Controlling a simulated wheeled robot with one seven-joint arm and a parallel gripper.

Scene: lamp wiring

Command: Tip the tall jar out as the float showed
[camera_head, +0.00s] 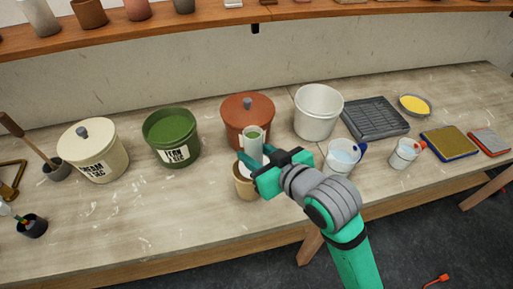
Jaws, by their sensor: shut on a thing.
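A small tan cup (244,186) is just below and in front of the gripper. I cannot tell whether the jar is touching the bench or is held above it. No float can be made out.
A green open bucket (172,148) and a lidded cream bucket (93,165) stand left. A lidded rust bucket (240,110) is close behind the jar. A white bucket (317,126), blue-handled jug (342,157) and grey rack (374,118) stand right.

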